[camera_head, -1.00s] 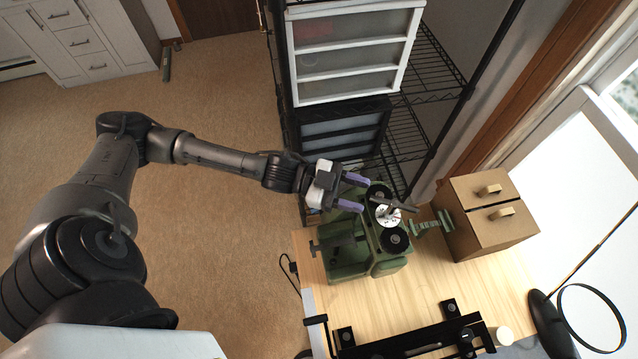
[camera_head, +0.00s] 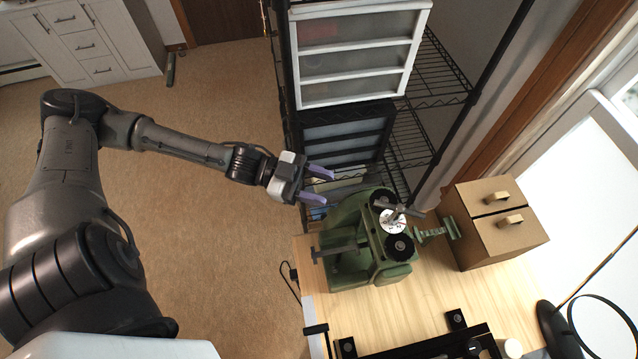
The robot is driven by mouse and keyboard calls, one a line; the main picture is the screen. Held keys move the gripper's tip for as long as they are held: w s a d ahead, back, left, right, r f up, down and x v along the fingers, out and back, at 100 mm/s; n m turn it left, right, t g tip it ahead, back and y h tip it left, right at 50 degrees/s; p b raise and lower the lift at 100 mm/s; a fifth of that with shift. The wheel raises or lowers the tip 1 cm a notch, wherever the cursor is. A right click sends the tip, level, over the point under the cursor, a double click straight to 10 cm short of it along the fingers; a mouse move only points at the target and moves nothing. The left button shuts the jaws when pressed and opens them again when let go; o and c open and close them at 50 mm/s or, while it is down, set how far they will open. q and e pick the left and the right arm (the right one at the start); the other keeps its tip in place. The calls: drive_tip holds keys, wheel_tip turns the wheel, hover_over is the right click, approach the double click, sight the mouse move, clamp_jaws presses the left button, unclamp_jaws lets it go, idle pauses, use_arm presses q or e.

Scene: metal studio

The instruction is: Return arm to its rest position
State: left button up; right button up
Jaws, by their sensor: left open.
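My left arm comes in from the left above the carpet. Its gripper (camera_head: 321,186) has two purple fingers spread apart with nothing between them. It is up and left of the green machine (camera_head: 350,240), apart from it in the picture. The machine stands on the wooden table, with black knobs and a white dial (camera_head: 392,221) on top. My right gripper is not in view.
A black wire shelf (camera_head: 440,70) with white drawers (camera_head: 355,55) stands behind. Open carpet (camera_head: 215,260) lies left of the table.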

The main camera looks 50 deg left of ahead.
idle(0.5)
use_arm(q)
drive_tip(key=w+a+f+y, duration=0.3)
drive_tip(key=a+f+y, duration=0.65)
drive_tip(key=y, duration=0.45)
drive_tip(key=s+d+f+n+g+p, duration=0.2)
drive_tip(key=s+d+n+g, duration=0.1)
drive_tip(key=s+d+n, duration=0.2)
drive_tip(key=s+d+f+n+g+p, duration=0.2)
drive_tip(key=s+d+n, duration=0.4)
drive_tip(key=s+d, duration=0.3)
drive_tip(key=s+g+p, duration=0.1)
drive_tip(key=s, duration=0.2)
drive_tip(key=shift+s+d+n+y+p, duration=0.25)
drive_tip(key=shift+s+n+y+p, duration=0.05)
drive_tip(key=shift+s+y, duration=0.1)
